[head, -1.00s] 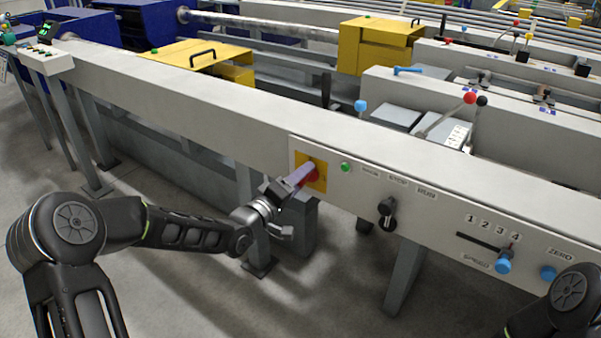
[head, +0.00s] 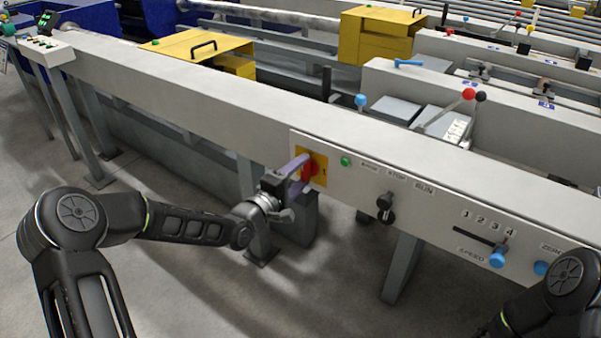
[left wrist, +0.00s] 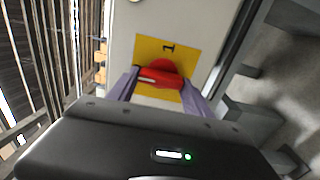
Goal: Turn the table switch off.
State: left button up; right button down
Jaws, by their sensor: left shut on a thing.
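The table switch is a red rotary handle (head: 309,170) on a yellow plate (head: 321,167) on the front of the long grey beam. In the left wrist view the red handle (left wrist: 160,75) lies between the two purple fingers, across the yellow plate (left wrist: 168,52), which bears a "1". My left gripper (head: 300,172) is shut on the red handle; its fingers hide part of it in the head view. My right gripper is out of view; only part of my right arm shows at the lower right.
Right of the switch are a green button (head: 345,161), a black knob (head: 385,207) by STOP and RUN, a blue-knobbed speed lever (head: 498,257) and a blue ZERO button (head: 541,268). Open floor lies in front of the beam.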

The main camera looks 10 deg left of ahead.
pick_arm(q)
jog(key=o, duration=1.4)
jog(key=shift+c, duration=0.2)
jog(key=p+v, duration=0.1)
jog(key=v, duration=0.6)
jog(key=shift+s, duration=0.35)
jog(key=shift+a, duration=0.1)
